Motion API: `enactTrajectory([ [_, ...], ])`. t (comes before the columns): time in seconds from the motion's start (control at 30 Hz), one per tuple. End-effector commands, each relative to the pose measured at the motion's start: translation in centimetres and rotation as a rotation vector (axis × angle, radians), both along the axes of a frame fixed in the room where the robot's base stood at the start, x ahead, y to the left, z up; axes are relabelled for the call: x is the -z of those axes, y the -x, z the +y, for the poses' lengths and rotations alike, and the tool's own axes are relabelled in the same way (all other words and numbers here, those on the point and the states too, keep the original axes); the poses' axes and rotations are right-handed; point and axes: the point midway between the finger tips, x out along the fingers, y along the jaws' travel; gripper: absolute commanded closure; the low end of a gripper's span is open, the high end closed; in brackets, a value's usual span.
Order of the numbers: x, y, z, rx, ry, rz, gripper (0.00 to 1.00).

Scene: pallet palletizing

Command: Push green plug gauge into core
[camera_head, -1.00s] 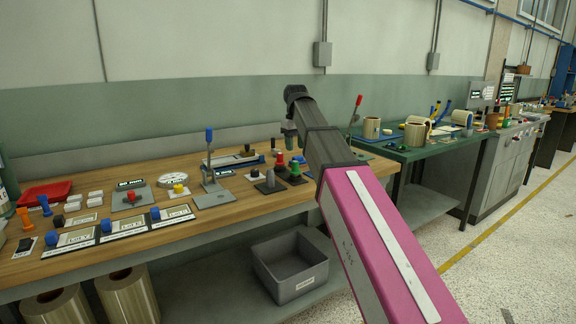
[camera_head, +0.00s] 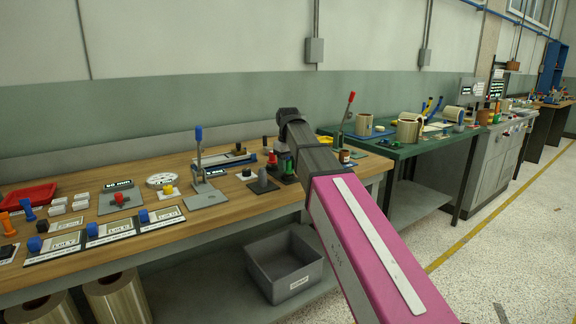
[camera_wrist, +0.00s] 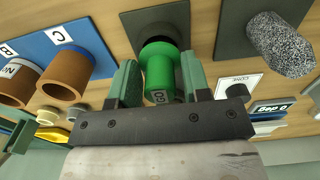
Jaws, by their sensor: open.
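The green plug gauge (camera_wrist: 158,68) stands in a grey base fitting (camera_wrist: 158,32) in the wrist view and bears a "GO" label. My gripper (camera_wrist: 159,64) is open, with one finger on each side of the gauge; I cannot tell whether either finger touches it.
A grey speckled cylinder (camera_wrist: 280,42) stands on a dark plate to the right in the wrist view. The wooden bench (camera_head: 215,210) holds a lever press (camera_head: 198,165) and several small gauges. The green table (camera_head: 400,150) is beyond. A grey bin (camera_head: 285,268) sits below.

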Motion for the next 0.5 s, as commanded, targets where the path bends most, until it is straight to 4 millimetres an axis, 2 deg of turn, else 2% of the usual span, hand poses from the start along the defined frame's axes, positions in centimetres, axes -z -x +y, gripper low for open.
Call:
enactTrajectory([
  [0.2,0.15,0.02,-0.02,0.0,0.001,0.001,0.56],
  [0.27,0.16,0.03,-0.01,0.0,0.001,0.001,0.76],
  [0.3,0.17,0.04,-0.01,0.0,0.001,0.001,0.89],
  [0.33,0.18,0.04,-0.01,0.0,0.0,0.001,0.96],
  [0.5,0.17,0.06,0.0,0.0,0.0,0.002,0.96],
])
